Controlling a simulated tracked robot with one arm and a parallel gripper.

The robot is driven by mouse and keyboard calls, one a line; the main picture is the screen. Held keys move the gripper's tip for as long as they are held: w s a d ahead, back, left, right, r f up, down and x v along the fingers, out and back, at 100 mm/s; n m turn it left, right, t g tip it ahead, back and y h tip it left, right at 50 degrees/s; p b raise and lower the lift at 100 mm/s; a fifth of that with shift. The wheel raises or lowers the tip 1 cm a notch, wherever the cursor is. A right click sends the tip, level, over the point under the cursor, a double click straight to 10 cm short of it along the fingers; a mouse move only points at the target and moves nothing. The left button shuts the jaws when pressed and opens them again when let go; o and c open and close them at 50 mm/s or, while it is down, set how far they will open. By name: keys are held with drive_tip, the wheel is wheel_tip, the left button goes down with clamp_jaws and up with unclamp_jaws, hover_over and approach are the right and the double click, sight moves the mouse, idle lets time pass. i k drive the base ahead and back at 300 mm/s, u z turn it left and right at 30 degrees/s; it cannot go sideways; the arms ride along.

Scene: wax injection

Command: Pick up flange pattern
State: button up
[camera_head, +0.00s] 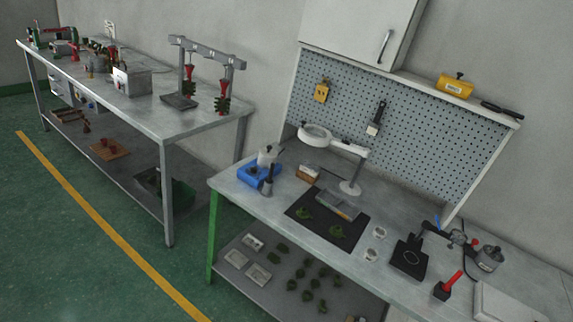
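Two small green wax pieces lie on a black mat (318,234) on the right-hand bench. One green piece (304,214) is at the mat's left and the other green piece (337,231) is nearer its front middle. Both look like flat discs with a raised part, but they are too small to tell which is the flange pattern. Several more green pieces (308,294) lie on the shelf below that bench. My gripper does not show in the view.
The mat also holds a grey block (338,204). A magnifier lamp (350,187), a blue tray (258,173) with a pot, a black hotplate (409,258) and a red-handled tool (449,285) stand around it. Green floor (60,220) is clear in front of the left bench (130,110).

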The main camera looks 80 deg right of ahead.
sight(303, 213)
drive_tip(key=z, duration=0.5)
drive_tip(key=i, duration=1.1)
drive_tip(key=z, duration=0.95)
drive_tip(key=i, duration=0.35)
drive_tip(key=z, duration=0.15)
drive_tip(key=k, duration=0.75)
drive_tip(key=z, duration=0.2)
drive_tip(key=i, duration=0.8)
drive_tip(key=u, duration=0.05)
